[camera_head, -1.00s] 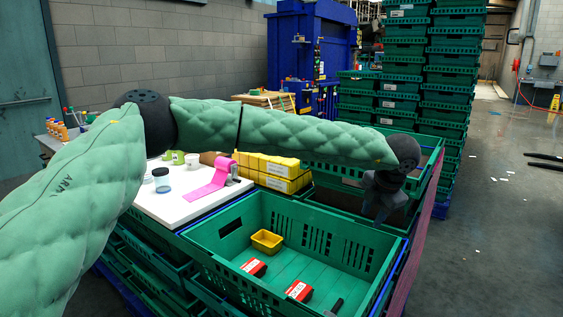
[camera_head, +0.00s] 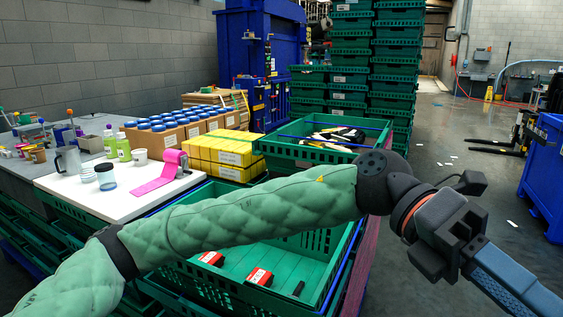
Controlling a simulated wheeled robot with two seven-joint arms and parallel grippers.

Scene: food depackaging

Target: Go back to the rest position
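My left arm in its green quilted sleeve crosses the head view from the lower left, above the near green crate (camera_head: 350,235). My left gripper (camera_head: 505,283) is past the crate's right side, with a blue-grey finger part pointing to the lower right. I cannot tell whether its fingers are apart, and I see nothing held in it. My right gripper is not in view. In the crate, two red-and-white packs (camera_head: 259,277) and a small dark item (camera_head: 299,288) lie on the floor. My sleeve hides part of the crate's inside.
A white board (camera_head: 100,199) carries a jar (camera_head: 105,177) and a pink strip (camera_head: 160,178). Yellow boxes (camera_head: 215,155) and a farther green crate with dark contents (camera_head: 335,137) stand behind. Tall green crate stacks (camera_head: 395,60) rise beyond. A blue bin (camera_head: 545,180) stands right, with open floor between.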

